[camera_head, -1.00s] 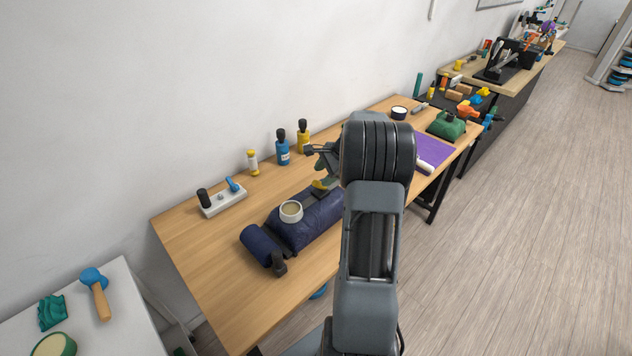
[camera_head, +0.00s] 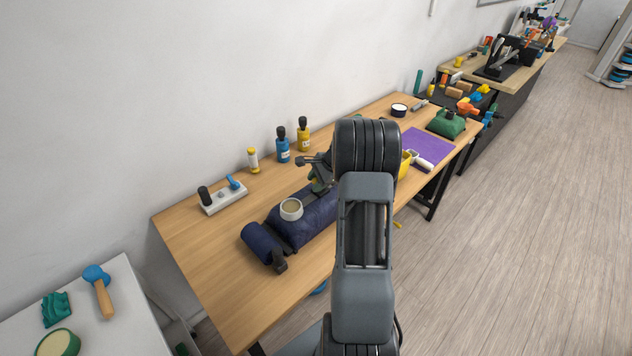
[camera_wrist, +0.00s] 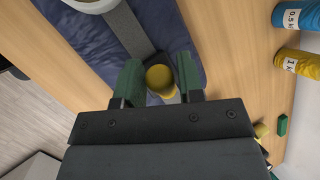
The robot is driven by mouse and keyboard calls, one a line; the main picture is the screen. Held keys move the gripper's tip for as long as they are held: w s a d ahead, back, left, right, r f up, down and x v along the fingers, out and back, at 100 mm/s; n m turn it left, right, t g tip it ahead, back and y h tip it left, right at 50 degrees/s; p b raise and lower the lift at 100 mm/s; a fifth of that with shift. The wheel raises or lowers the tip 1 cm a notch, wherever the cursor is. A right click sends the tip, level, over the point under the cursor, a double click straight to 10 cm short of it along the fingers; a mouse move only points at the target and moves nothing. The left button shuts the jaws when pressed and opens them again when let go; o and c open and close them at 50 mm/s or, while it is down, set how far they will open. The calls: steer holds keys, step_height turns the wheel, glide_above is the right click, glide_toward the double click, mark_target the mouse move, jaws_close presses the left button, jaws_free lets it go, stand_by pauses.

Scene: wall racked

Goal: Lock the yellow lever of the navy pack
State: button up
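The navy pack (camera_head: 317,212) lies on the wooden table with a grey strap across it; in the wrist view its navy fabric (camera_wrist: 90,55) fills the upper middle. The yellow lever (camera_wrist: 160,78) sits at the strap's end in a dark buckle. My gripper (camera_wrist: 161,82) has its two green fingers apart, one on each side of the lever, with narrow gaps. I cannot tell whether either finger touches it. In the head view my gripper (camera_head: 320,177) is over the pack's far end and the lever is hidden.
A cream cup (camera_head: 291,213) stands on the pack. Blue (camera_head: 283,152) and yellow (camera_head: 303,139) bottles and a small white bottle (camera_head: 253,162) stand along the wall. A switch block (camera_head: 222,200) is at the left. The table's front left is clear.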

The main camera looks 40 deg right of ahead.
steer(key=c, duration=0.6)
steer(key=shift+a+f+h+b, duration=0.2)
steer(key=shift+f+h+b, duration=0.2)
steer(key=shift+b, duration=0.35)
steer(key=shift+a+f+n+h+b, duration=0.2)
steer(key=shift+n+h+b, duration=0.3)
steer(key=shift+h, duration=0.5)
steer(key=o, duration=0.9)
steer(key=shift+o, duration=0.2)
steer(key=shift+r, duration=0.1)
steer(key=b+v, duration=0.1)
steer(key=v, duration=1.2)
steer(key=shift+s+r+b, duration=0.3)
steer(key=shift+s+b, duration=0.05)
